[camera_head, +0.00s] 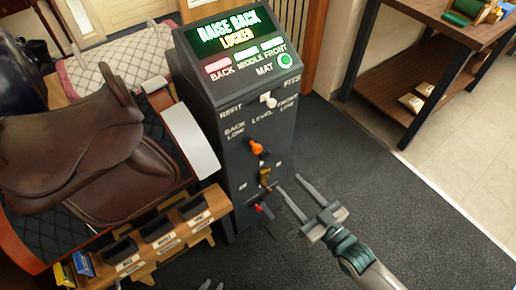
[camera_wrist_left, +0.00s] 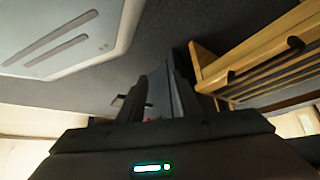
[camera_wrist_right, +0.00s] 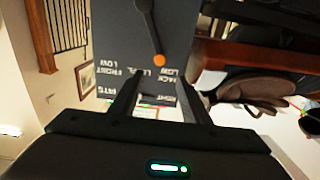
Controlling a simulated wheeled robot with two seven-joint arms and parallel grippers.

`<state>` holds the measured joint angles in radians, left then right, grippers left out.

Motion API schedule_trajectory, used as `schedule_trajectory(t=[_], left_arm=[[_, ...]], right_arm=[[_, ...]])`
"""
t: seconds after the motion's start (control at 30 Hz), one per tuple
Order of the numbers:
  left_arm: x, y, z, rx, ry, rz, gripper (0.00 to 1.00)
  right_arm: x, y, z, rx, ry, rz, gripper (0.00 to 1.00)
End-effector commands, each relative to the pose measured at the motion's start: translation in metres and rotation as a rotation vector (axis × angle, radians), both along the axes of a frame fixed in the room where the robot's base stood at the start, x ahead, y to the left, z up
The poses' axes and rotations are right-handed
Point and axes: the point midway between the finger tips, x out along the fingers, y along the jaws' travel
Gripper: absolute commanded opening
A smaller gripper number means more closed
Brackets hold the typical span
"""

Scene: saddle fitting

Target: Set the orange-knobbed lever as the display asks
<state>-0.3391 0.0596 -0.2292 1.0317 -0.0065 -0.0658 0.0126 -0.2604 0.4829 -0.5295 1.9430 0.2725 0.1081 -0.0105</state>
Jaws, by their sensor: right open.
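The display (camera_head: 232,32) on the dark console reads "RAISE BACK" and "LOCKED". The orange-knobbed lever (camera_head: 257,148) is on the console front, below the labels BACK LOW, LEVEL and FRONT LOW. In the right wrist view its orange knob (camera_wrist_right: 159,60) lies between LEVEL and BACK LOW, the stem leaning slightly to the BACK LOW side. My right gripper (camera_head: 287,184) is open and empty, in front of the console, low and right of the knob. In its wrist view the knob shows beyond the fingertips, apart from them. My left gripper (camera_head: 213,285) barely shows at the bottom edge, open and empty.
A white lever (camera_head: 268,100) sits above the orange knob, a brass one (camera_head: 265,176) and a red one (camera_head: 262,208) below. A brown saddle (camera_head: 75,150) and wooden rack (camera_head: 150,258) stand left. A shelf unit (camera_head: 410,75) stands right, with clear floor between.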

Motion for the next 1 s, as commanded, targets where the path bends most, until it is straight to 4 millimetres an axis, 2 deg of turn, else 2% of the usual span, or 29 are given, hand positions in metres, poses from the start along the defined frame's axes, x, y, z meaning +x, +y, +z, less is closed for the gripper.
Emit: schedule_trajectory(t=[0.27,0.4,1.0], left_arm=[[-0.013,0.006,-0.004,0.012,0.035,0.001,0.31],[-0.02,0.01,-0.006,0.02,0.056,0.002,0.31],[-0.081,0.034,-0.027,0.067,0.21,0.003,0.31]], right_arm=[[0.024,0.017,0.002,0.001,-0.001,0.0,0.42],[0.043,0.031,0.003,0.001,-0.002,-0.001,0.42],[0.124,0.09,0.001,0.0,0.0,0.0,0.42]])
